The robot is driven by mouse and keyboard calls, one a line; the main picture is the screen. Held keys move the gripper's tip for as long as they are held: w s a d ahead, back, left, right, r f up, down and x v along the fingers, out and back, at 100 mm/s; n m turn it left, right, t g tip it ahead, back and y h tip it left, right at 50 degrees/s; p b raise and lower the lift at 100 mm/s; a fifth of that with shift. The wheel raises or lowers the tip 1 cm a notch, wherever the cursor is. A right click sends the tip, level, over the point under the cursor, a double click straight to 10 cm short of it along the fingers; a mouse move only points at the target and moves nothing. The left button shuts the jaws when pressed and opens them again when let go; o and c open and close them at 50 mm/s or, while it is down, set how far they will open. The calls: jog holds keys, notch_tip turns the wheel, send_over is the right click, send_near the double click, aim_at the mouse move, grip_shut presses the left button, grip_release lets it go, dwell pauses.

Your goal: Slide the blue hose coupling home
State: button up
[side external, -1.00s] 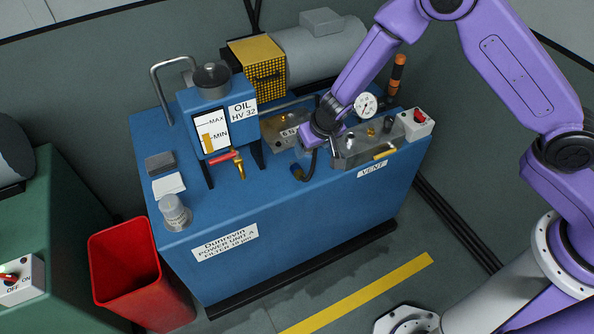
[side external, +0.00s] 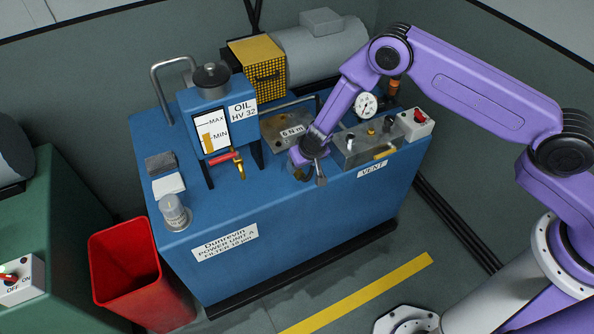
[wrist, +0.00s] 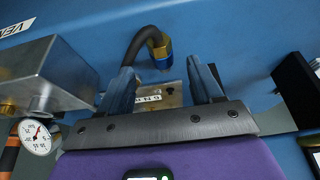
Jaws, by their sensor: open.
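The blue hose coupling (wrist: 160,50) shows in the wrist view as a brass fitting with a blue ring, on the end of a bent black hose (wrist: 140,42). It is just beyond my fingertips and roughly in line with the gap between them. My gripper (wrist: 163,78) is open, with nothing between its fingers. In the side external view my gripper (side external: 308,172) is low over the front of the blue power unit (side external: 270,212) and mostly hides the coupling. I cannot tell whether the fingers touch it.
A block with a "6 N m" plate (side external: 292,131) is behind my gripper. The oil tank (side external: 206,112) and its red-handled tap (side external: 226,159) stand to the left.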

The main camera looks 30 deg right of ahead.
jog(key=shift+w+x, duration=0.1)
jog(key=shift+x, duration=1.35)
jog(key=shift+w+x, duration=0.15)
jog(key=shift+x, duration=1.25)
jog(key=shift+r, duration=0.1)
grip_shut()
